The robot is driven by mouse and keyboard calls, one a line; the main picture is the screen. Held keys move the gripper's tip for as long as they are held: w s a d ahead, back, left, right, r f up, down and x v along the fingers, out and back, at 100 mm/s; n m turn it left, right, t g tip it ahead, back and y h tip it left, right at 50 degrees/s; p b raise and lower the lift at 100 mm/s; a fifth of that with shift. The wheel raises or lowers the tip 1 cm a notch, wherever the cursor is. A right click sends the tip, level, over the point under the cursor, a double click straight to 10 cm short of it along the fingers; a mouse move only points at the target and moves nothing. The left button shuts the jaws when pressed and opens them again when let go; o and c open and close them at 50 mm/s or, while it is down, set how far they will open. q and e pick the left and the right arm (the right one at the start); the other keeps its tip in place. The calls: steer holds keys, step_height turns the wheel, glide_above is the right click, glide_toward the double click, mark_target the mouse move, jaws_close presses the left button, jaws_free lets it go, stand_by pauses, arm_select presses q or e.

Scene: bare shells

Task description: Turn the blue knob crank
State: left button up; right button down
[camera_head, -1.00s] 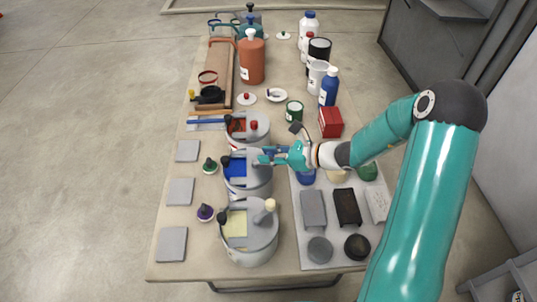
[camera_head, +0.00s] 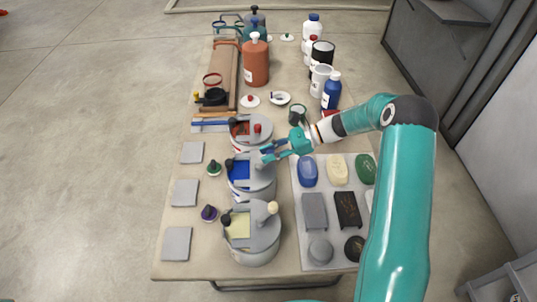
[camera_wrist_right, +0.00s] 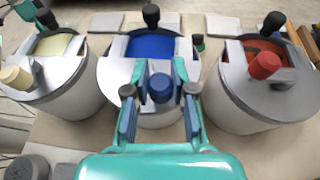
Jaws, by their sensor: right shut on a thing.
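The blue knob (camera_wrist_right: 160,88) stands on the grey lid of the middle white pot (camera_wrist_right: 155,112), which has a blue patch (camera_wrist_right: 150,47) in its lid opening. My right gripper (camera_wrist_right: 160,85) is shut on the blue knob, one finger on each side. In the head view, the right gripper (camera_head: 267,154) reaches in from the right over this pot (camera_head: 252,192) and hides the knob. A black knob (camera_head: 229,162) stands on the pot's far left side. My left gripper is not in view.
A pot with a red knob (camera_head: 257,128) and one with a cream knob (camera_head: 272,208) stand close on either side. Soaps and blocks lie on a light mat (camera_head: 292,235) at the right. Bottles and cups stand farther back. Grey squares line the left edge.

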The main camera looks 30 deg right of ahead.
steer(key=shift+w+d+r+n+g+y, duration=0.1)
steer(key=shift+w+d+n+g+y, duration=0.15)
steer(key=shift+n+g, duration=0.25)
steer(key=c, duration=1)
jaws_free()
steer(key=shift+o, duration=0.3)
steer(key=shift+a, duration=0.1)
steer(key=v, duration=1.2)
